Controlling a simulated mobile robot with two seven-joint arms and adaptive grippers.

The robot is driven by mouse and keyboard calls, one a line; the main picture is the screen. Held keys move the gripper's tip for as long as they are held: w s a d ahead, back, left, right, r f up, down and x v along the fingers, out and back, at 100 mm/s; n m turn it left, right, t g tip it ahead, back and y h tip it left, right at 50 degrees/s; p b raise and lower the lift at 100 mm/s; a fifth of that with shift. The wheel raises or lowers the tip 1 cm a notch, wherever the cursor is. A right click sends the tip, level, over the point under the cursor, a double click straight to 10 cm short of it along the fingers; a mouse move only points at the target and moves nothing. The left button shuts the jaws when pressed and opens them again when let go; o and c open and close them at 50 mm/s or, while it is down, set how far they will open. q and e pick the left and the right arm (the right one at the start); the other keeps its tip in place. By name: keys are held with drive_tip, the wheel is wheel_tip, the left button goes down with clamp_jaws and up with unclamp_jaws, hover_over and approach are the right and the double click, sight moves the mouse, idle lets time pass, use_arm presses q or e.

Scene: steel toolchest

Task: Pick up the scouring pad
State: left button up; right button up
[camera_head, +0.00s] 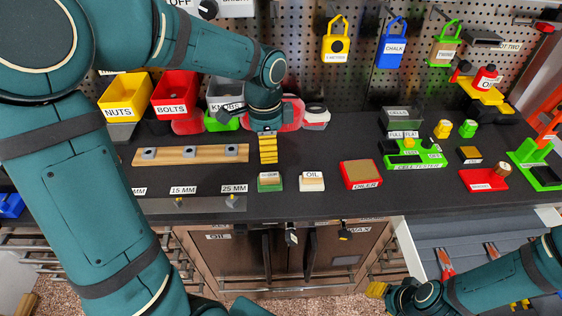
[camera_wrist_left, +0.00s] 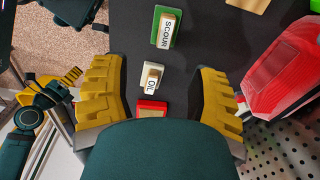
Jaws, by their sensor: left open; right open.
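The scouring pad (camera_head: 270,186) is a small green block with a tan top part labelled SCOUR, lying on the dark benchtop near its front edge. It also shows in the left wrist view (camera_wrist_left: 173,38), at the top centre, beyond the fingertips. My left gripper (camera_head: 268,155) has its yellow fingers hanging over the bench just behind the pad, apart from it. In the left wrist view its fingers (camera_wrist_left: 158,68) are spread wide with nothing held between them. My right gripper (camera_head: 377,289) is low at the front, away from the pad, its opening hard to see.
A white OIL block (camera_head: 311,184) sits just right of the pad, and a red block (camera_head: 360,184) further right. A wooden socket strip (camera_head: 180,154) lies to the left. Red bottles (camera_head: 292,110) stand behind my left gripper. A drawer (camera_head: 440,245) is open at lower right.

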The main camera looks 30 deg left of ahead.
sight(269, 175)
use_arm(q)
drive_tip(key=f, duration=0.2)
drive_tip(key=f+b, duration=0.1)
drive_tip(key=f, duration=0.5)
drive_tip(key=shift+w+a+b, duration=0.1)
drive_tip(key=shift+a+b, duration=0.15)
drive_tip(key=shift+b, duration=0.15)
drive_tip(key=f, duration=0.1)
drive_tip(key=f+b, duration=0.1)
drive_tip(key=f, duration=0.3)
drive_tip(key=shift+w, duration=0.25)
clamp_jaws()
use_arm(e)
drive_tip(key=f, duration=0.3)
drive_tip(key=shift+s+a, duration=0.1)
drive_tip(key=shift+s, duration=0.15)
